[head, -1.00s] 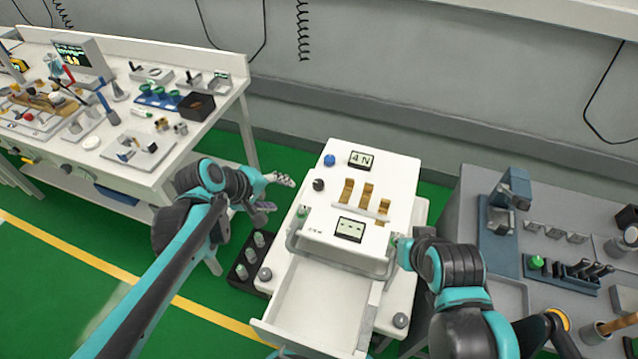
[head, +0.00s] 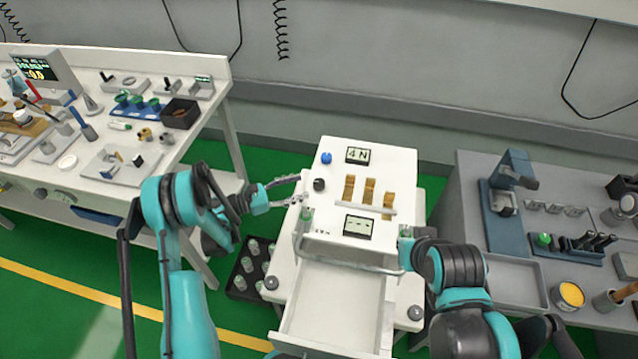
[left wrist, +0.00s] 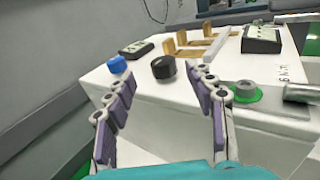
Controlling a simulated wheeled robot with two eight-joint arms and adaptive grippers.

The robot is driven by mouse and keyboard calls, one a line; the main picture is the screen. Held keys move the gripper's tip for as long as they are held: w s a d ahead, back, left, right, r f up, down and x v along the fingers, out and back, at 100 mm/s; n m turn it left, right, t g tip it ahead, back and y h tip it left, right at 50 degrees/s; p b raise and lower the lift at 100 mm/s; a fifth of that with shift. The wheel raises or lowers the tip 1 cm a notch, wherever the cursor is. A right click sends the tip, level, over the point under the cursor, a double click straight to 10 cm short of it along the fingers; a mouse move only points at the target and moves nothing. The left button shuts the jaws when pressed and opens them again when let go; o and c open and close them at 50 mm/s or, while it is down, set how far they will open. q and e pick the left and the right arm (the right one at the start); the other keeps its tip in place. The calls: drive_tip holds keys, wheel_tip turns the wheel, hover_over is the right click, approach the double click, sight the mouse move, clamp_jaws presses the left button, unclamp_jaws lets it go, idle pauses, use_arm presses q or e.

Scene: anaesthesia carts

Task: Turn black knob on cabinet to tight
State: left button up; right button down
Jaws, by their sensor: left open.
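The black knob (head: 319,185) sits on the left part of the white cabinet's top (head: 335,163). In the left wrist view the black knob (left wrist: 163,67) lies just beyond and between my fingertips. My left gripper (head: 297,188) is open, beside the cabinet's left edge, pointing at the knob and apart from it. The left wrist view shows my left gripper (left wrist: 157,78) with its purple-padded fingers spread and nothing between them. My right arm reaches the right end of the cabinet's front handle (head: 350,266); its fingers are too hidden to judge.
A blue knob (head: 326,158) is close behind the black one. A display reading 4 N (head: 358,155), brown clips (head: 368,190) and a second display (head: 357,226) are on the top. An open drawer (head: 335,300) juts out in front. Benches stand on both sides.

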sight(319, 182)
use_arm(q)
drive_tip(key=x, duration=0.2)
drive_tip(key=b+x, duration=0.1)
drive_tip(key=x, duration=0.1)
drive_tip(key=b+x, duration=0.1)
drive_tip(key=x, duration=0.1)
drive_tip(key=shift+d+f, duration=0.25)
drive_tip(key=shift+f, duration=0.1)
drive_tip(key=shift+w+d, duration=0.2)
drive_tip(key=shift+d, duration=0.35)
drive_tip(key=shift+r, duration=0.1)
drive_tip(key=c, duration=1.2)
